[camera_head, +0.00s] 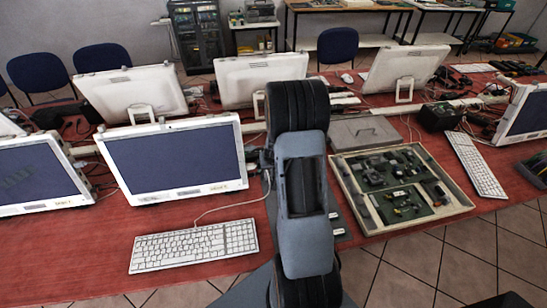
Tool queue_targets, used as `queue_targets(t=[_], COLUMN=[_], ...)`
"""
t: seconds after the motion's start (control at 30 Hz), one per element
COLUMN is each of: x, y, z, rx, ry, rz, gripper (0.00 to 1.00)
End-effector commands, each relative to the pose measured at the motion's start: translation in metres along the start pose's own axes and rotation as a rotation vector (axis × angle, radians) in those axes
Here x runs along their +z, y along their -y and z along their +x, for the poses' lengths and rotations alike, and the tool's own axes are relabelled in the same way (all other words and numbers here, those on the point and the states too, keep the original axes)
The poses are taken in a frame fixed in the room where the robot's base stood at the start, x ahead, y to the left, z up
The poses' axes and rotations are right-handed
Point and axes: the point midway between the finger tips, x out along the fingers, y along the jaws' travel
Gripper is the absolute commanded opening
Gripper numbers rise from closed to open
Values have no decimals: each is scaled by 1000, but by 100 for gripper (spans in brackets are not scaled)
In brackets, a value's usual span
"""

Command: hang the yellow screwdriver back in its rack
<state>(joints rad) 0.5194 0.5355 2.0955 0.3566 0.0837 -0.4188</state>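I cannot make out a yellow screwdriver or its rack in the head view. My own arm rises through the middle of the picture, and its links cover part of the red table (90,255) behind them. My gripper cannot be seen, so whether it is open or holds anything is not shown.
A monitor (172,160) and a white keyboard (194,246) stand left of my arm. Right of it are a shallow tray of circuit boards (458,205), a grey flat box (364,133), another keyboard (474,163) and a black box (440,116). Cables run between the monitors. Bare red tabletop shows at front left.

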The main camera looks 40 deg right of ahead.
Motion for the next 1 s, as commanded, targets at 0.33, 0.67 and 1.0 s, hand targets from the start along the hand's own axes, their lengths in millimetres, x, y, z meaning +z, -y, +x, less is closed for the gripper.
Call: queue_targets(t=[0.33,0.67,1.0], x=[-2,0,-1], y=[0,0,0], z=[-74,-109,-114], rx=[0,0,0], ry=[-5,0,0], rz=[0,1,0], gripper=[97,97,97])
